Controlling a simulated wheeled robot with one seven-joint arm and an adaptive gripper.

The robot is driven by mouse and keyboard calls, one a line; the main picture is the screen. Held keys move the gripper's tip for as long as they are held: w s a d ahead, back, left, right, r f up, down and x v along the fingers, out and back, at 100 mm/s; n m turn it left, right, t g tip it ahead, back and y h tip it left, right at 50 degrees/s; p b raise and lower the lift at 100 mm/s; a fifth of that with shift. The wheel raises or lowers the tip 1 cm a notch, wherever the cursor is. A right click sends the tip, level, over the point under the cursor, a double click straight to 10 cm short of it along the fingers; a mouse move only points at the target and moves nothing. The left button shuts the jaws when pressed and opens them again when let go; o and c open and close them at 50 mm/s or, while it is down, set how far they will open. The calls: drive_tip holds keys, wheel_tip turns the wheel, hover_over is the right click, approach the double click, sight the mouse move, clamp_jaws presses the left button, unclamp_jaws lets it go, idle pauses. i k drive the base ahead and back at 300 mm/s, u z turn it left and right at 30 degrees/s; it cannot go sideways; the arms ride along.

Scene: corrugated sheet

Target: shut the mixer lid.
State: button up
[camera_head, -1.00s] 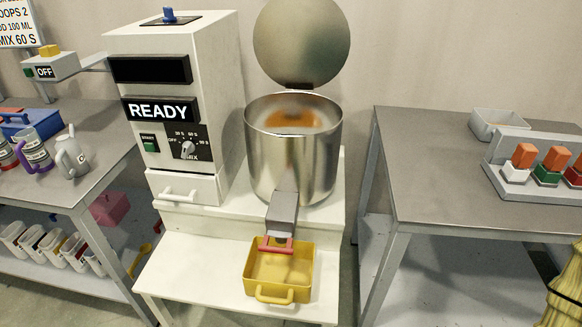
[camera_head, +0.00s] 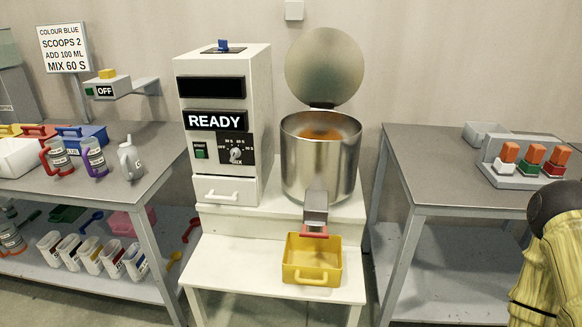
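The mixer lid (camera_head: 324,66) is a round grey disc standing open, upright behind the pot on its hinge. The steel mixer pot (camera_head: 318,172) is open at the top, and orange-brown contents show inside it. The white mixer body (camera_head: 222,130) stands to its left, with a display reading READY, a green button and a dial. My gripper is not in view. A yellow-sleeved, dark-jointed part at the lower right seems to be my arm, far from the lid.
A yellow bin (camera_head: 312,262) stands under the pot's spout. The right table (camera_head: 440,160) holds a rack of orange-topped items (camera_head: 530,160). The left table (camera_head: 160,150) holds mugs and a jug. A sign (camera_head: 64,48) reads COLOUR BLUE, SCOOPS 2, ADD 100 ML, MIX 60 S.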

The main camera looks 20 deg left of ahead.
sight(325, 67)
drive_tip(key=u, duration=0.55)
drive_tip(key=i, duration=1)
drive_tip(key=u, duration=0.55)
drive_tip(key=k, duration=1.3)
drive_tip(key=z, duration=0.15)
drive_tip(key=i, duration=0.85)
